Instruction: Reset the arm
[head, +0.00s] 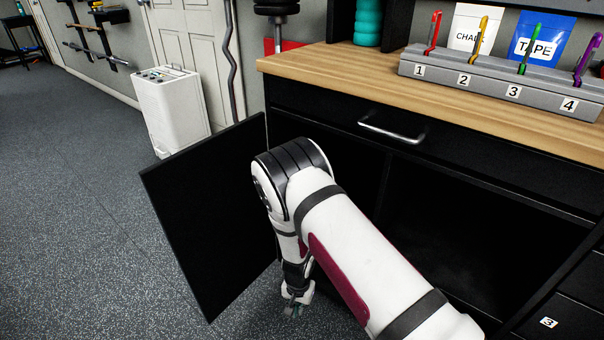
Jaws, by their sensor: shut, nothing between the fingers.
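My gripper (294,305) hangs low at the end of my bent white arm, above the grey floor and close to the open black cabinet door. It is shut and holds nothing. My forearm hides part of the cabinet opening behind it. I cannot tell whether the gripper touches the door.
The black cabinet door (205,215) stands open to the left of my arm. A closed drawer with a silver handle (392,131) is under the wooden counter (330,62). A numbered grey holder (490,84) with several coloured tools stands on top. Floor at left is clear.

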